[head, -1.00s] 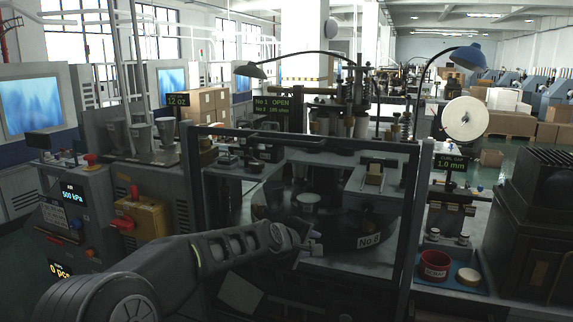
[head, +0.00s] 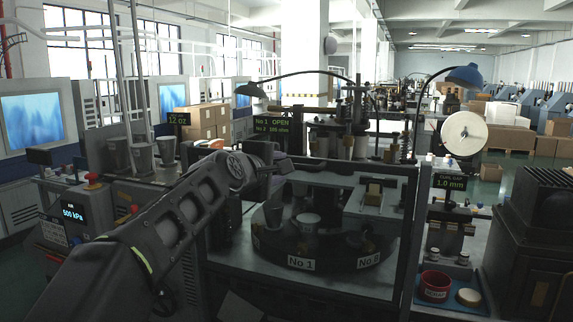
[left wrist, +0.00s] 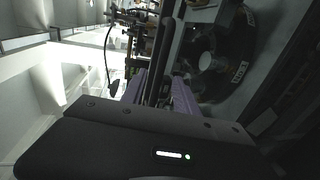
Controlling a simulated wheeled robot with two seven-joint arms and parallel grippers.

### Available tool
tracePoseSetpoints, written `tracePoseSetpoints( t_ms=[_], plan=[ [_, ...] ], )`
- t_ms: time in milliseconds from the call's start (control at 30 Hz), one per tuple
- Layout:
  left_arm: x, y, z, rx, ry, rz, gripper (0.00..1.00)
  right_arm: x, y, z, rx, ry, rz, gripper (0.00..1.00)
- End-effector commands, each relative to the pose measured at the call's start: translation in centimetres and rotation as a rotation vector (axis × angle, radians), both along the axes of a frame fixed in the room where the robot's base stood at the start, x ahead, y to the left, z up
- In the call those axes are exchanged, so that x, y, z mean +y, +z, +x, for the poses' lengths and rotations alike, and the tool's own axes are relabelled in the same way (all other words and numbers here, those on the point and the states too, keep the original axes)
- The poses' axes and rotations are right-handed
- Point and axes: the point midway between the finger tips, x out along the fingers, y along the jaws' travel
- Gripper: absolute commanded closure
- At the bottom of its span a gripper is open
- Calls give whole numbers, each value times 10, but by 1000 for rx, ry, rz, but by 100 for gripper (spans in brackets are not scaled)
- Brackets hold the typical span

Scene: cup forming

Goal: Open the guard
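The guard is a dark-framed front on the machine with a turntable (head: 335,250), which carries cups and the labels No 1 and No 8. Its surrounding frame (head: 412,225) stands upright at the right. My left gripper (head: 280,162) is at the height of the frame's top bar, left of its middle. In the left wrist view its purple fingers (left wrist: 160,88) lie on both sides of a dark bar of the guard (left wrist: 162,50). They look shut on it. The guard's pane is hard to make out, and my left arm hides the left post. My right gripper is not in view.
A grey cup (head: 166,150) stands on the left-hand machine. A red container (head: 435,286) stands on the right-hand bench. A lamp on a curved arm (head: 463,76) reaches over the right side. A display (head: 270,125) behind reads No 1 OPEN.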

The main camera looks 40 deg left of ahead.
Motion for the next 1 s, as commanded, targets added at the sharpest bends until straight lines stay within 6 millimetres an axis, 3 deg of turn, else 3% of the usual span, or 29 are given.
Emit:
tracePoseSetpoints(
  t_ms=[400, 733, 1000],
  plan=[
    [18, -9, 54, 2, 1, -1, 64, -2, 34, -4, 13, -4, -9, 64],
    [19, -13, 58, -1, 1, 1, 64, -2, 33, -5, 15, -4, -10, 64],
    [19, -13, 58, 0, 1, 1, 85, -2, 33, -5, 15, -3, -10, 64]
  ],
)
